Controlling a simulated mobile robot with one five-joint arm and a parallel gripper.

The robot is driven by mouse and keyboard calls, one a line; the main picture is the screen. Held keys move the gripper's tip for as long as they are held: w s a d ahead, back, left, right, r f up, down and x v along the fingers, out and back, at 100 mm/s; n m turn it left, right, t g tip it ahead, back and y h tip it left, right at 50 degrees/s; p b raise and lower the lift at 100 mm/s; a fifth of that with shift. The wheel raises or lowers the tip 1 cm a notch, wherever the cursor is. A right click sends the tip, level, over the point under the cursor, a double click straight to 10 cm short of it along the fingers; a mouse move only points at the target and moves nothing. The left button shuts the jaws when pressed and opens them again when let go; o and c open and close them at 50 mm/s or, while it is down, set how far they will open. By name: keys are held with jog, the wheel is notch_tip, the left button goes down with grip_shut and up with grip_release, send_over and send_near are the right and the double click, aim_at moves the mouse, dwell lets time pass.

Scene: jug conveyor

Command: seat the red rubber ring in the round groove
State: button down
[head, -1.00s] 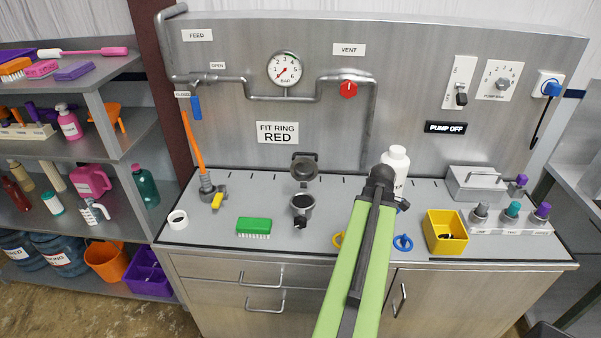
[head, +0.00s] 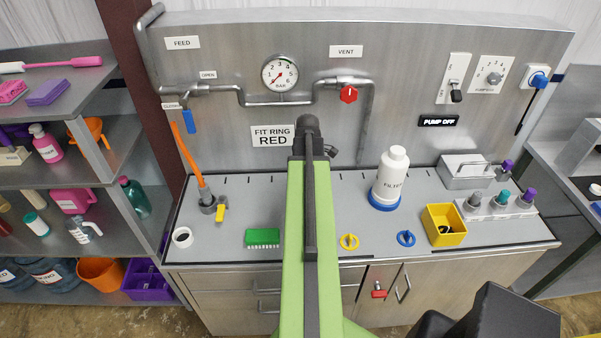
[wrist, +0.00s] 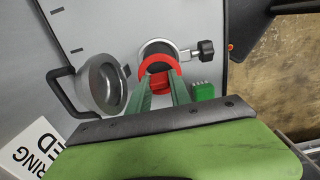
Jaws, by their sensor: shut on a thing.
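The red rubber ring (wrist: 161,62) is held between the two green fingers of my gripper (wrist: 160,88) in the wrist view. The round metal housing (wrist: 146,46), with a clamp knob on its right, lies just beyond the ring, which overlaps its near edge in the picture. I cannot tell whether ring and housing touch, and the groove is not clearly visible. The housing's round lid (wrist: 100,84) is swung open to the left. In the head view my arm covers the housing and ring, and the fingertips are hidden.
A white filter bottle (head: 391,176) and yellow bin (head: 443,225) stand beyond. A sign (head: 272,136) reads FIT RING RED.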

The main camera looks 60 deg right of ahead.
jog(key=shift+s, duration=0.1)
jog(key=shift+d+f+b, duration=0.1)
jog(key=shift+f+b, duration=0.4)
jog(key=shift+b, duration=0.05)
notch_tip(320, 180, down, 5)
jog(key=b, duration=0.5)
jog(key=shift+f+b, duration=0.95)
jog(key=shift+f, duration=0.05)
dwell(0.9)
jog(key=c, duration=1.1)
grip_release()
jog(key=shift+r, duration=0.1)
